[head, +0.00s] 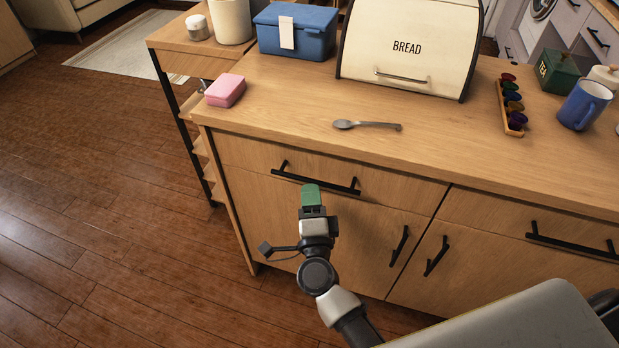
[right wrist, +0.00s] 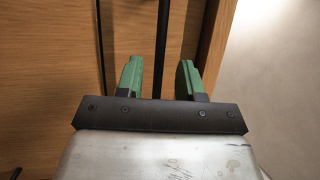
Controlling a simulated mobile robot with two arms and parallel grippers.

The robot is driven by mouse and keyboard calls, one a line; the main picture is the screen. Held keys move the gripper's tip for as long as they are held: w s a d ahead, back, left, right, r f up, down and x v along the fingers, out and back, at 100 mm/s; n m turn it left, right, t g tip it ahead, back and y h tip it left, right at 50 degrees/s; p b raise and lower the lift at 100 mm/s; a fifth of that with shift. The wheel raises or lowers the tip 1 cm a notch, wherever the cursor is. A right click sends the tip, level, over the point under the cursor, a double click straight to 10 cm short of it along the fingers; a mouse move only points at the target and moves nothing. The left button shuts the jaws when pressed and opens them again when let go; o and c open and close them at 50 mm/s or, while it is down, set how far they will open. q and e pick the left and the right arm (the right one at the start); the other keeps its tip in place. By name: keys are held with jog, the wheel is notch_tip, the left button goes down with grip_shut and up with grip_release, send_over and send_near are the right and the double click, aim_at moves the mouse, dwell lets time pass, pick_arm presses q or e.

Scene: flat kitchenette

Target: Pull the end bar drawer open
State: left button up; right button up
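The end drawer (head: 245,157) is the wooden front under the counter's left end, and it looks shut. Its black bar handle (head: 340,187) runs across the front. My right gripper (head: 311,190) is at the handle, its green fingers covering part of the bar in the head view. In the right wrist view the right gripper (right wrist: 160,78) is open, with one green finger on each side of the handle (right wrist: 163,45). Gaps show between the bar and both fingers. My left gripper is not in view.
A second bar drawer (head: 500,222) is to the right, with cupboard doors (head: 375,240) below. On the counter are a spoon (head: 367,125), a pink box (head: 225,90), a bread bin (head: 408,45) and a blue mug (head: 582,106). The floor (head: 100,220) at left is clear.

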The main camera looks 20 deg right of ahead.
aim_at(309, 179)
jog(key=shift+x, duration=2.35)
grip_shut()
